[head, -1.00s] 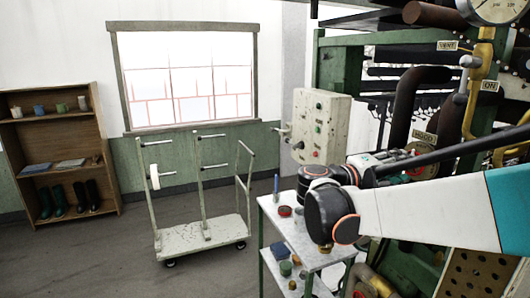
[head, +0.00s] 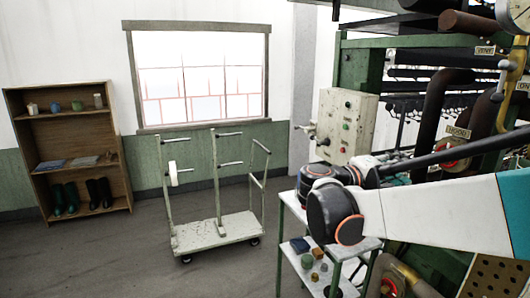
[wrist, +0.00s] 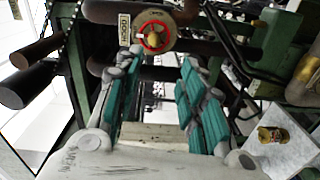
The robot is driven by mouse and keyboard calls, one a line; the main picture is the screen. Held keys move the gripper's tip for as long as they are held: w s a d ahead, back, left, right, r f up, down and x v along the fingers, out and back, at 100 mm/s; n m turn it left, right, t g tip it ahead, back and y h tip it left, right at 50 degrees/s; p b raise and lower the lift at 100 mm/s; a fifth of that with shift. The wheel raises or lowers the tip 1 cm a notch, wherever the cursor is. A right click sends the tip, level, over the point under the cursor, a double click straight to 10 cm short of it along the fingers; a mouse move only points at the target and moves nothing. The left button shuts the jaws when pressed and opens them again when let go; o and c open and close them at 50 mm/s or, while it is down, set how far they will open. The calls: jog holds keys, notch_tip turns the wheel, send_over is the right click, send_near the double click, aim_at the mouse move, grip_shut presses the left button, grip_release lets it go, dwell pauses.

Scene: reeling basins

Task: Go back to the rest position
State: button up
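My arm crosses the right of the head view. My gripper is mostly hidden there behind my own wrist. In the wrist view my gripper (wrist: 155,100) shows two fingers with teal pads, spread apart, with nothing between them. A red valve wheel (wrist: 154,36) beside a HOOD label lies beyond the fingers, near the top of that view. The same red wheel (head: 455,153) is partly covered by my arm in the head view.
A white-topped stand (head: 292,205) with small items on its lower shelf is under my arm. A control box (head: 346,125), pipes and green machine frame (head: 362,72) stand close behind. A trolley (head: 215,232) and wooden shelf (head: 118,160) stand left. Floor at lower left is clear.

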jog(key=s+f+g+y+b, duration=0.1)
jog(key=s+f+y+b, duration=0.6)
jog(key=s+f, duration=0.8)
jog(key=s+a+f+m+y+b, duration=0.1)
jog(key=s+a+f+y, duration=0.3)
jog(key=a+f, duration=0.2)
jog(key=s+a+f+m+t+y+b, duration=0.1)
jog(key=s+a+f+m+y+b, duration=0.1)
jog(key=s+a+f+y, duration=0.3)
notch_tip(320, 180, down, 3)
jog(key=shift+s+a+f, duration=0.1)
jog(key=shift+s+a, duration=0.15)
jog(key=shift+a, duration=0.2)
